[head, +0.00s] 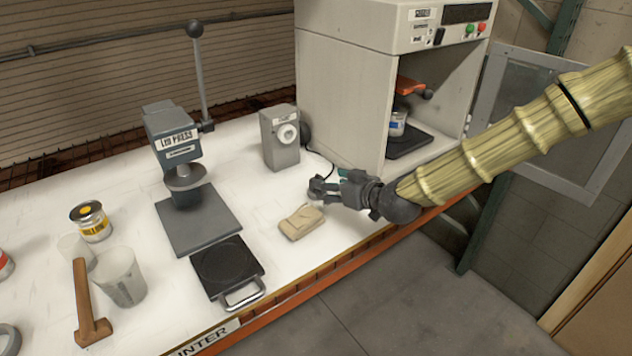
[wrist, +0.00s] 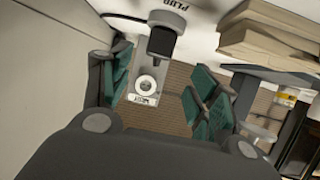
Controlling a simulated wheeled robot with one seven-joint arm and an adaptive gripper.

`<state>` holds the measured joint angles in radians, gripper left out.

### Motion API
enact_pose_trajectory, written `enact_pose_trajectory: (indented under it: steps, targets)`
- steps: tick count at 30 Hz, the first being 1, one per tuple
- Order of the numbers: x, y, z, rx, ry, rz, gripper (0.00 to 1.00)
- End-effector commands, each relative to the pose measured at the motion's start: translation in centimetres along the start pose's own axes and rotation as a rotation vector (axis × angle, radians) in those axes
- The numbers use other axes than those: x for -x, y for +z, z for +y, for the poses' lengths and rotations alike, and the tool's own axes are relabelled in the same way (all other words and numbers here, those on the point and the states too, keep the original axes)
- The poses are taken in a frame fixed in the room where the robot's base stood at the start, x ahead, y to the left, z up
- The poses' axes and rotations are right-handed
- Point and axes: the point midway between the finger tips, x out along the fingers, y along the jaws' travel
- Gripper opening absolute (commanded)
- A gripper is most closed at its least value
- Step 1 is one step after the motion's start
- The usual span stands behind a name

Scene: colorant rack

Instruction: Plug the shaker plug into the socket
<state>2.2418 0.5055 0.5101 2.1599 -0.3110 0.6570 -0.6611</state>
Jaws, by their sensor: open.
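The socket (head: 287,133) is a round white face on an upright grey box that stands on the counter. It also shows in the wrist view (wrist: 145,84), framed between my fingers and some way beyond them. The dark shaker plug (wrist: 162,42) is in the wrist view, near a counter marking that reads PLUG. It lies above the gap between my fingertips in that picture, with no clear contact. My gripper (head: 320,187) is low over the counter in front of the box, and its green-padded fingers (wrist: 160,92) are open. In the head view the plug is hard to make out against the gripper.
A folded beige cloth (head: 301,222) lies close to my gripper. The white shaker cabinet (head: 345,90) stands behind, its door (head: 535,110) open. A dark cable (head: 322,157) runs along the counter.

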Motion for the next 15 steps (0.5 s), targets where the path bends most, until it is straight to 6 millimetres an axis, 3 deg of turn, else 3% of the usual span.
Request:
enact_pose_trajectory:
  steps: [6,15]
  targets:
    - [-2.2,0.0,0.0,0.0,0.0,-0.001,0.61]
    - [-3.5,-0.1,-0.1,0.0,-0.002,-0.001,0.61]
